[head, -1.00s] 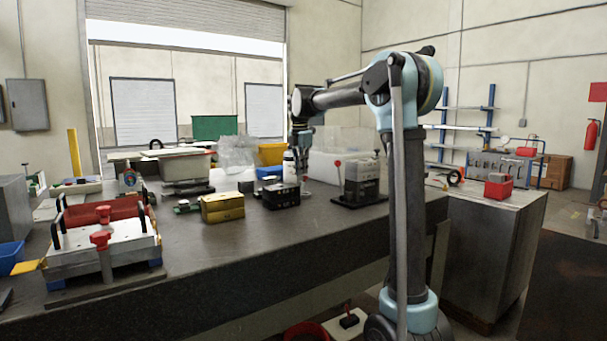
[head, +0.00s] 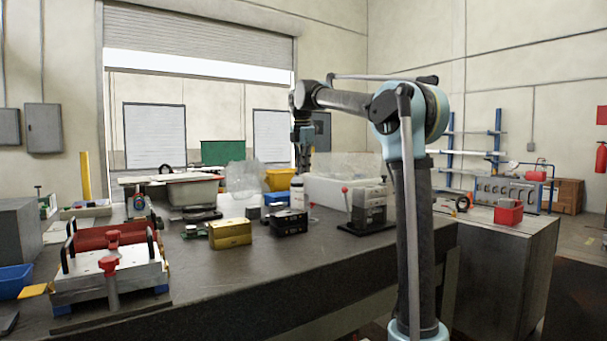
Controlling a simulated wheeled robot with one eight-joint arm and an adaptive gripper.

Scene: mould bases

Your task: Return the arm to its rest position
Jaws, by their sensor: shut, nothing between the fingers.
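My arm stands in the right half of the head view, with its upper link reaching back to the left over the bench. My gripper (head: 304,172) hangs down from the end of that link, above the back of the bench (head: 215,283). It is shut and holds nothing. It is small and far off, and its fingertips are hard to make out. It appears clear of the items behind and below it.
Below my gripper are a white bottle (head: 297,194), a black box (head: 287,221) and a grey block with a red-knobbed lever (head: 368,207). A yellow box (head: 230,233) and a mould base with red knobs (head: 108,273) lie left. The bench's front middle is bare.

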